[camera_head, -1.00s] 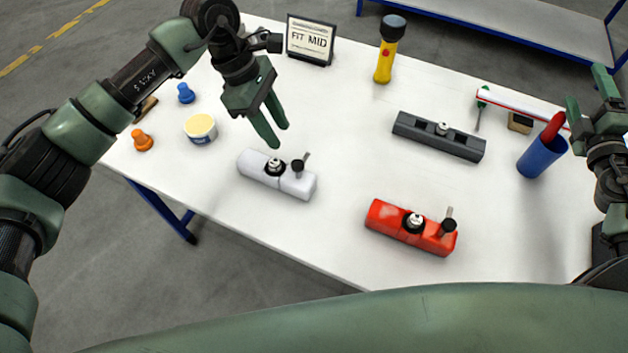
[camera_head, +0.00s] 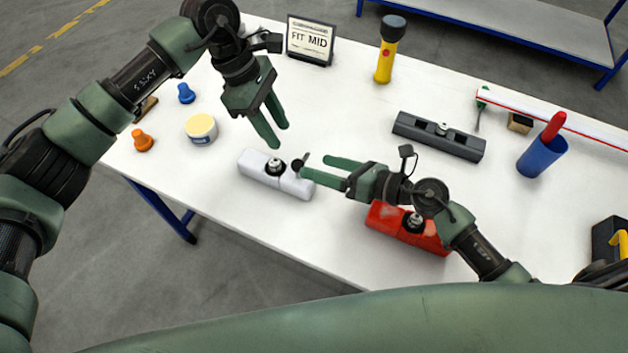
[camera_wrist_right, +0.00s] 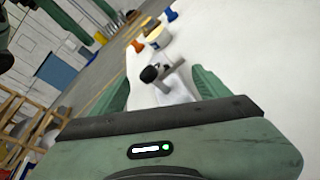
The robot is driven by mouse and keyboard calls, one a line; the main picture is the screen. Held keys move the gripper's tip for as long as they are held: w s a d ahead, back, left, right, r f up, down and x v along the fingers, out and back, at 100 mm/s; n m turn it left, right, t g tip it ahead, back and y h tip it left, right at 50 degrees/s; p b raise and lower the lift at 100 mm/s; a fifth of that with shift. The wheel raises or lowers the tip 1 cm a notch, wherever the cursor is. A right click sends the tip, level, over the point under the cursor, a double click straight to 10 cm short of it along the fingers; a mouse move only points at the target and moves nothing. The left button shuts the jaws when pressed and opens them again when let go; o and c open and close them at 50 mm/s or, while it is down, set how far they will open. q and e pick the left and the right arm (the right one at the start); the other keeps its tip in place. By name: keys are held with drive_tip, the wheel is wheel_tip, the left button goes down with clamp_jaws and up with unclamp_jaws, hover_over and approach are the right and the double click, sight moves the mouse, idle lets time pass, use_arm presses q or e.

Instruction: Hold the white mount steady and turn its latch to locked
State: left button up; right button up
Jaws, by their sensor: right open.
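The white mount (camera_head: 262,168) lies on the table, with a round dark-rimmed fitting on top. Its latch (camera_head: 299,164), a black knob with a short grey lever, is at the right end. In the right wrist view the latch (camera_wrist_right: 150,74) shows between the fingers, with the mount (camera_wrist_right: 177,90) behind. My left gripper (camera_head: 279,137) is open and empty just above and behind the mount, fingers pointing down. My right gripper (camera_head: 315,166) is open, pointing left, its fingertips close to the latch. I cannot tell whether a finger touches it.
The red mount (camera_head: 385,222) lies partly under my right arm. A dark grey mount (camera_head: 455,145), blue cup (camera_head: 541,157), yellow flashlight (camera_head: 385,62) and sign (camera_head: 310,40) stand farther back. A cream-topped tub (camera_head: 201,130) and orange (camera_head: 142,141) and blue (camera_head: 186,93) pieces are at left.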

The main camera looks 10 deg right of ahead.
sight(311, 182)
drive_tip(key=f+n, duration=0.1)
drive_tip(key=n, duration=0.1)
drive_tip(key=a+f+n+g, duration=0.1)
drive_tip(key=f+n, duration=0.1)
drive_tip(key=a+f+n, duration=0.1)
drive_tip(key=f+n, duration=0.1)
drive_tip(key=shift+a+f+n+g+h, duration=0.2)
drive_tip(key=shift+n+g+h, duration=0.1)
drive_tip(key=shift+n+h, duration=0.1)
drive_tip(key=shift+w+a+f, duration=0.15)
drive_tip(key=shift+w+a, duration=0.05)
drive_tip(key=shift+a, duration=0.05)
drive_tip(key=x, duration=0.7)
